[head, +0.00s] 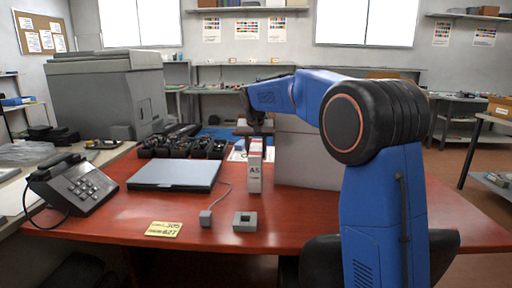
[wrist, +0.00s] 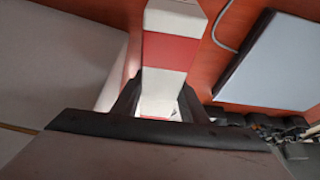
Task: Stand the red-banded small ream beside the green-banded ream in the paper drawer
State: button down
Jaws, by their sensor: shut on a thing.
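The red-banded small ream (head: 254,176) is a narrow white upright pack marked A5, over the middle of the red desk. My gripper (head: 255,137) holds it from above by its upper part. I cannot tell whether its bottom touches the desk. In the wrist view the ream (wrist: 168,52) shows its red band between the two fingers of my gripper (wrist: 158,108), which are shut on its sides. I cannot make out the green-banded ream or the inside of a paper drawer in either view.
A large pale grey box (head: 302,158) stands close to the ream's right. A closed laptop (head: 175,175) and a telephone (head: 73,184) lie left. A small grey block (head: 245,222), a cabled plug (head: 206,218) and a yellow note (head: 163,229) lie in front. Black cartridges (head: 182,145) sit behind the laptop.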

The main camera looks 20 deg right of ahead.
jog(key=shift+d+f, duration=0.15)
jog(key=shift+f, duration=0.45)
jog(key=c, duration=1.1)
grip_release()
jog(key=shift+f, duration=0.1)
